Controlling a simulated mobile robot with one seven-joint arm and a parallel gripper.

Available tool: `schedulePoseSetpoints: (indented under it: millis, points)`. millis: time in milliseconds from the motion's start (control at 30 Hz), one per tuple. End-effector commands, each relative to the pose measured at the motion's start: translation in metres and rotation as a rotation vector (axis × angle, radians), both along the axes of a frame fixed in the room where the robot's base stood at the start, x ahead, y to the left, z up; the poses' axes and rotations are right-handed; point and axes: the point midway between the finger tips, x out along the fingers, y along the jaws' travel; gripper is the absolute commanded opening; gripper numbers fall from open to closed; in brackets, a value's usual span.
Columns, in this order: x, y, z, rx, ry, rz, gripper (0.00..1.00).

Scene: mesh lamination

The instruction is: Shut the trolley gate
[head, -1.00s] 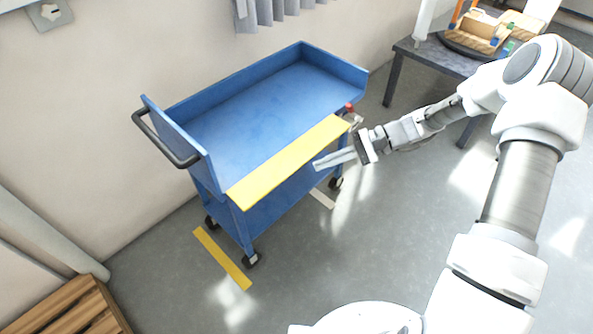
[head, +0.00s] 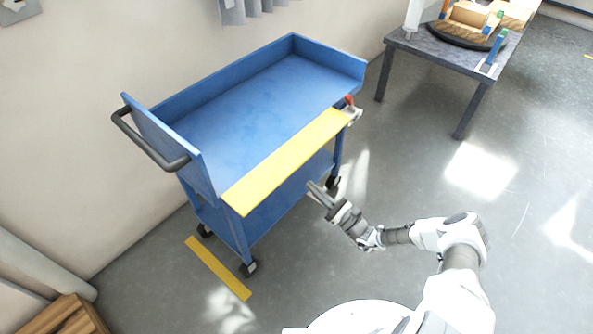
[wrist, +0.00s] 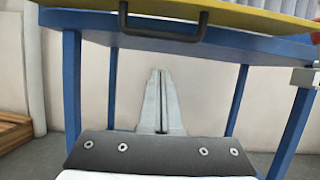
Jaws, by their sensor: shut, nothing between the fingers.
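The blue trolley (head: 245,110) stands by the wall. Its yellow gate (head: 285,160) runs along the near long side, folded outward and lying roughly flat, so that side of the tray is open. The wrist view shows the gate (wrist: 240,18) overhead from below, with a dark bar handle (wrist: 160,28) hanging under it. A red-tipped latch (head: 350,103) sits at the tray's right near corner. My gripper (head: 312,187) is shut and empty, in front of the trolley and lower than the gate, apart from it. Its closed fingers (wrist: 160,80) point toward the space between the trolley legs.
A grey table (head: 440,57) with wooden items stands at the back right. A yellow floor strip (head: 217,268) lies by the trolley's left wheels. A wooden pallet-like object (head: 65,318) is at the lower left. The floor to the right is clear.

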Motion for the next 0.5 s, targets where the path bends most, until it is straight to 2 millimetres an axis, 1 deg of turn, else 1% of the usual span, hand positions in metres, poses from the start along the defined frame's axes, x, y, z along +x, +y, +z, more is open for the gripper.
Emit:
schedulePoseSetpoints:
  millis: [33, 100, 267, 367, 500]
  points:
    - [0.0, -0.001, -0.006, 0.014, 0.009, -0.018, 0.0]
    - [0.0, -0.001, -0.009, 0.024, 0.016, -0.031, 0.0]
    - [0.008, 0.008, -0.006, 0.028, 0.018, -0.036, 0.0]
    - [0.018, 0.021, 0.001, 0.028, 0.016, -0.032, 0.0]
    - [0.035, 0.044, 0.012, 0.027, 0.017, -0.031, 0.0]
